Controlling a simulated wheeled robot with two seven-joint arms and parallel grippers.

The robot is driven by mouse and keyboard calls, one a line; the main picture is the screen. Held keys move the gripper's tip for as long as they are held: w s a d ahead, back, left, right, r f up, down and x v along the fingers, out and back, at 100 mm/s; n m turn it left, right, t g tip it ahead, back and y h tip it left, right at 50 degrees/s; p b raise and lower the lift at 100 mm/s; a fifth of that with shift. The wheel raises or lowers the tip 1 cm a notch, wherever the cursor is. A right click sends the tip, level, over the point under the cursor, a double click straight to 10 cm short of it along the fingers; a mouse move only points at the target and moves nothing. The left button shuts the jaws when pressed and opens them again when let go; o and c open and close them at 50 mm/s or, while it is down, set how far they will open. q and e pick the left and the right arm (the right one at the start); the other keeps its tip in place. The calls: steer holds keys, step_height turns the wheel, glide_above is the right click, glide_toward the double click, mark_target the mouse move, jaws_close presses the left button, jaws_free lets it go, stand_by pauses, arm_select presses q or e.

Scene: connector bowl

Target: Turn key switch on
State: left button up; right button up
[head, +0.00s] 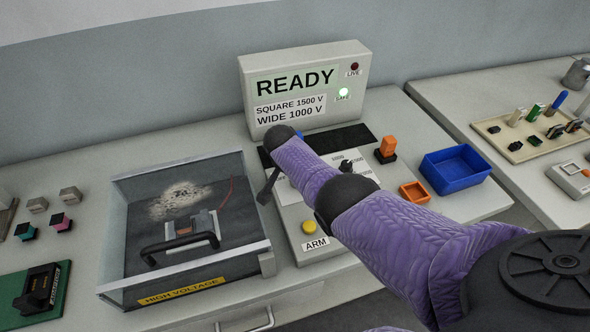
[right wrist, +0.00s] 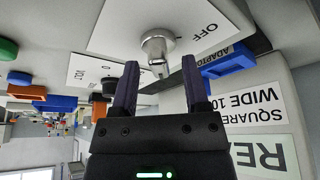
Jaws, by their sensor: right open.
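The key switch (right wrist: 157,44) shows in the right wrist view as a round silver collar with a metal key standing out of it, on a white plate. The word OFF is printed on the plate beside it. My right gripper (right wrist: 160,74) is open, with one dark finger on each side of the key's end and visible gaps to it. It does not appear to touch the key. In the head view my right arm reaches over the control panel (head: 307,229), and my right gripper (head: 267,187) points down there. The arm hides the key switch in that view. My left gripper is not in view.
The panel also has a yellow button (head: 309,229) by an ARM label and a black knob (head: 347,166). A display box (head: 252,88) behind reads READY, with the SAFE lamp lit green. A clear-walled high-voltage box (head: 255,246) stands left; a blue bin (head: 436,178) stands right.

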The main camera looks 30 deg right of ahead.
steer(key=p+v, duration=0.7)
steer(key=v, duration=0.2)
steer(key=shift+r, duration=0.4)
steer(key=shift+s+a, duration=0.1)
steer(key=shift+a, duration=0.05)
